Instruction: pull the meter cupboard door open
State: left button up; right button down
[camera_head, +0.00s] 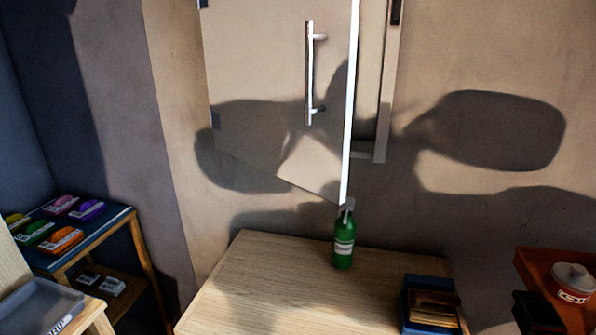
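The meter cupboard door (265,90) is on the wall at the upper middle of the head view. It stands partly open, swung out from its left side, with its white free edge (351,110) toward me. A vertical metal bar handle (309,75) is near that free edge. The cupboard's frame (387,90) shows to the right of the door, and most of the inside is hidden behind the door. The door's top is cut off by the picture. Neither gripper is in view, and nothing is seen touching the handle.
Below the door is a wooden table (265,285) with a green spray bottle (344,240) under the door's lower corner and a blue box (412,310). A side table (105,228) with colourful packs is at left. A red shelf (545,268) holding a lidded pot (574,284) is at right.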

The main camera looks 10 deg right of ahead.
aim_at(281, 73)
jog(key=i+l+u, duration=0.25)
jog(key=i+l, duration=0.15)
jog(key=i+l+u, duration=0.25)
jog(key=l, duration=0.25)
jog(key=i+j, duration=0.05)
